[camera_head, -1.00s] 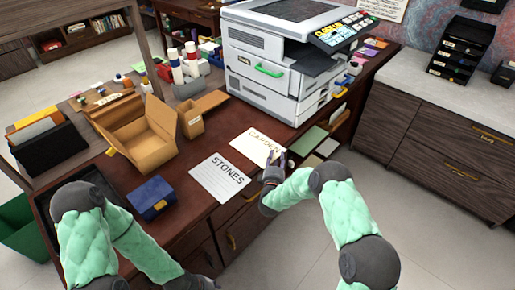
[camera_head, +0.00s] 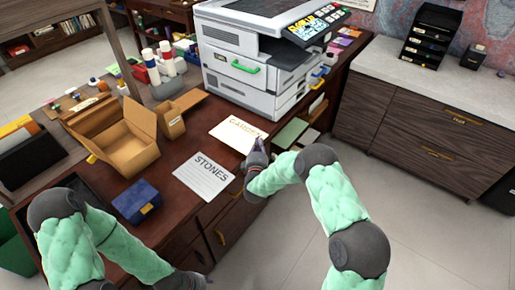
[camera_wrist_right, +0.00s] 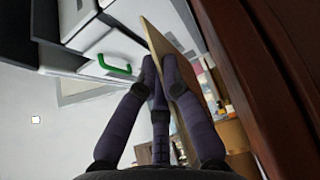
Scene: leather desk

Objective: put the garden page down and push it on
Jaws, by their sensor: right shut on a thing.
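The garden page (camera_head: 232,132), a cream sheet lettered GARDEN, is at the desk's front edge before the copier. My right gripper (camera_head: 259,148) is shut on its near edge. In the right wrist view the garden page (camera_wrist_right: 163,45) shows nearly edge-on between the fingers of my right gripper (camera_wrist_right: 160,72). I cannot tell whether the page touches the desk. The white stones page (camera_head: 204,177), lettered STONES, lies flat to its left, apart from it. My left gripper (camera_head: 192,281) is low at the picture's bottom, off the desk; its fingers are unclear.
The copier (camera_head: 262,65) with a green handle stands behind the garden page. An open cardboard box (camera_head: 125,145) and a dark blue box (camera_head: 137,200) stand left. The brown desk (camera_head: 175,165) has bare surface between box and pages. A grey-topped cabinet (camera_head: 420,130) stands right.

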